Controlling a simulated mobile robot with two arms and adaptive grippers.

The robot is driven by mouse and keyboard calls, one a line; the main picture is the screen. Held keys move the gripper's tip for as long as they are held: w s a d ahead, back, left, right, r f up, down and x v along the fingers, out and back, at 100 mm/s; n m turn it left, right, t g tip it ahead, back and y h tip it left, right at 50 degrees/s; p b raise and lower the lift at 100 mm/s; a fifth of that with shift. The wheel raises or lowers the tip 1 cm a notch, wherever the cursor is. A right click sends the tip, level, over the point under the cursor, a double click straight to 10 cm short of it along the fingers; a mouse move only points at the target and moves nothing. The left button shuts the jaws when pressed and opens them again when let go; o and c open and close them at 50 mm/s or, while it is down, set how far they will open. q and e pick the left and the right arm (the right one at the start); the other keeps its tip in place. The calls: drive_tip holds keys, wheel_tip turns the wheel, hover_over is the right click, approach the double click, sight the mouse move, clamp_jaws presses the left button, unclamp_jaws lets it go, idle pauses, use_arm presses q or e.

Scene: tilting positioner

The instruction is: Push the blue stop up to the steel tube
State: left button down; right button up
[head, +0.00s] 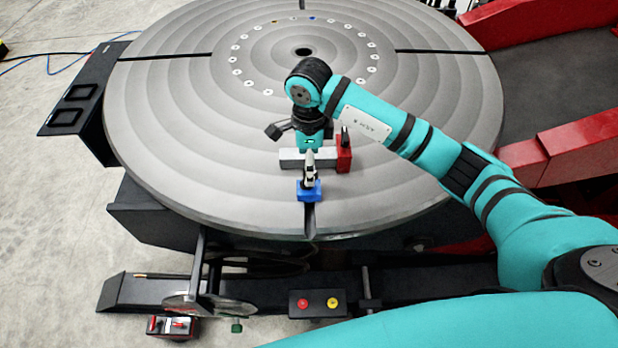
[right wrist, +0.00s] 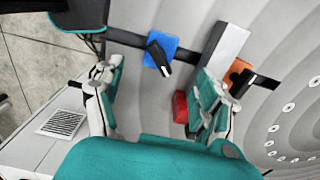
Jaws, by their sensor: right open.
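The blue stop (head: 309,191) sits on the radial slot near the front edge of the round table; it also shows in the right wrist view (right wrist: 157,58), with a black lever on top. The steel tube (head: 292,158) lies across the slot behind it, with a gap between them; it also shows in the right wrist view (right wrist: 228,45). My right gripper (head: 310,166) is open. In the right wrist view (right wrist: 154,74) its fingers are spread, with the blue stop seen beyond and between them. My left gripper is out of view.
A red stop (head: 344,153) stands at the tube's right end. An orange piece (right wrist: 238,72) with a black lever is on the tube's far side. The grey slotted table (head: 190,110) is otherwise mostly clear. A button box (head: 317,303) stands below its front edge.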

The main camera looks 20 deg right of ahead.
sight(309, 191)
wheel_tip(309, 191, down, 9)
drive_tip(key=shift+f+p, duration=0.1)
drive_tip(key=shift+p, duration=1)
clamp_jaws()
